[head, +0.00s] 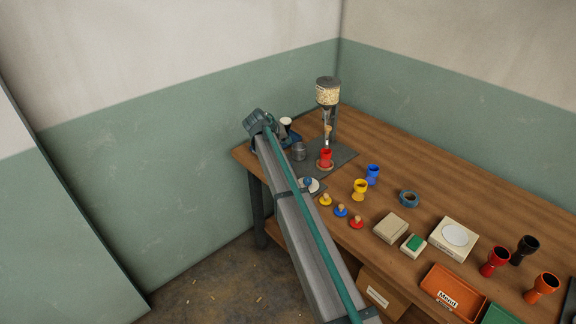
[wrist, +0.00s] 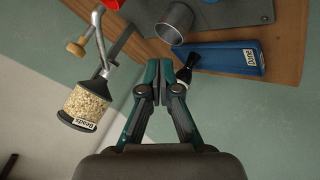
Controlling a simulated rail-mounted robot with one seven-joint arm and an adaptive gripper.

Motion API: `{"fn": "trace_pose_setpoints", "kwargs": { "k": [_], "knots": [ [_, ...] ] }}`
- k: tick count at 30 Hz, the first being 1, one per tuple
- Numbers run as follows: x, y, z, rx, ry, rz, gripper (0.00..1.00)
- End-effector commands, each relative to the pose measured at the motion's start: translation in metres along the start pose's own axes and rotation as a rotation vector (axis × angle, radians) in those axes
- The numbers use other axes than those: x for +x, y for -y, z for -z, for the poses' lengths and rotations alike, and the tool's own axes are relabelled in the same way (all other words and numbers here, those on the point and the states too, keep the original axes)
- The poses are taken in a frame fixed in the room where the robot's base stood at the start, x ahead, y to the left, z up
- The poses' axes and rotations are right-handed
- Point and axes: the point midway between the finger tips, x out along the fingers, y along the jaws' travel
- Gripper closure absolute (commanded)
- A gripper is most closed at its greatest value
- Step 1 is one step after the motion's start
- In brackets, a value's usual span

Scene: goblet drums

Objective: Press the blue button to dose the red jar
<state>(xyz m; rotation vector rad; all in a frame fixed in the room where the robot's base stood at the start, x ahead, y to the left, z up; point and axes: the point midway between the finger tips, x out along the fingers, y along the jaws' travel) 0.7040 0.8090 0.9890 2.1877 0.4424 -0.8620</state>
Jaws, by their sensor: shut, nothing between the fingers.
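The red jar (head: 325,155), goblet-shaped, stands upright on a small round pad under the spout of the bead dispenser (head: 328,92). A blue button (head: 308,181) on a pale base sits in front of it, close beside my arm. The dispenser's bead hopper also shows in the wrist view (wrist: 86,103). My gripper (wrist: 157,66) is shut and empty, above the table's far left corner. The head view shows my wrist there, but the fingertips cannot be made out.
Yellow (head: 360,188) and blue (head: 372,173) goblets, knobbed lids (head: 341,210) and boxes (head: 391,228) stand farther right.

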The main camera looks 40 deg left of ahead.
Motion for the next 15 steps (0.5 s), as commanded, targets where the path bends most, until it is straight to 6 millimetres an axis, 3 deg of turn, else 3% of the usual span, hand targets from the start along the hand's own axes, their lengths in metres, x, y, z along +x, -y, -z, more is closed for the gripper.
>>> {"fn": "trace_pose_setpoints", "kwargs": {
  "k": [15],
  "knots": [
    [0.034,0.025,-0.025,-0.001,0.001,0.000,1.00]
  ]
}}
